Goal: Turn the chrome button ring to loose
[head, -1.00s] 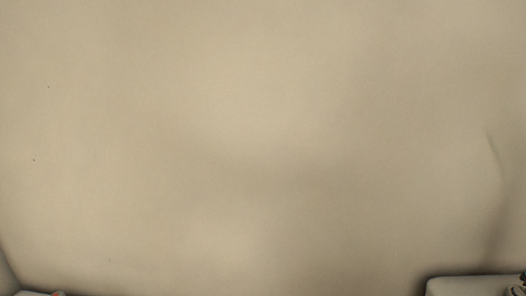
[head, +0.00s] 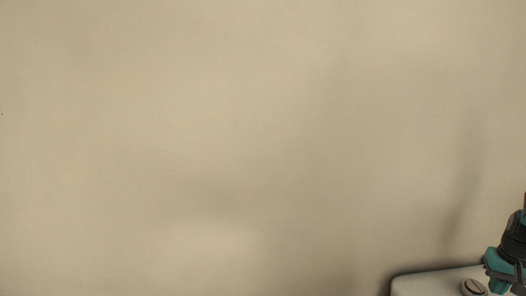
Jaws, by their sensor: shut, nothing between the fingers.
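The chrome button with its ring (head: 473,287) shows at the bottom right of the head view, on top of a white cistern (head: 430,284). It is small and partly cut by the lower frame edge, and its turned position cannot be read. My gripper (head: 499,284), teal and black, comes in from the right edge, just right of the button. Its jaws look shut and nothing shows between them. It is partly out of frame, and I cannot tell whether it touches the button ring.
A plain beige wall (head: 240,130) fills most of the view behind the cistern. The cistern's rounded left corner shows at the bottom, and the space to its left is clear.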

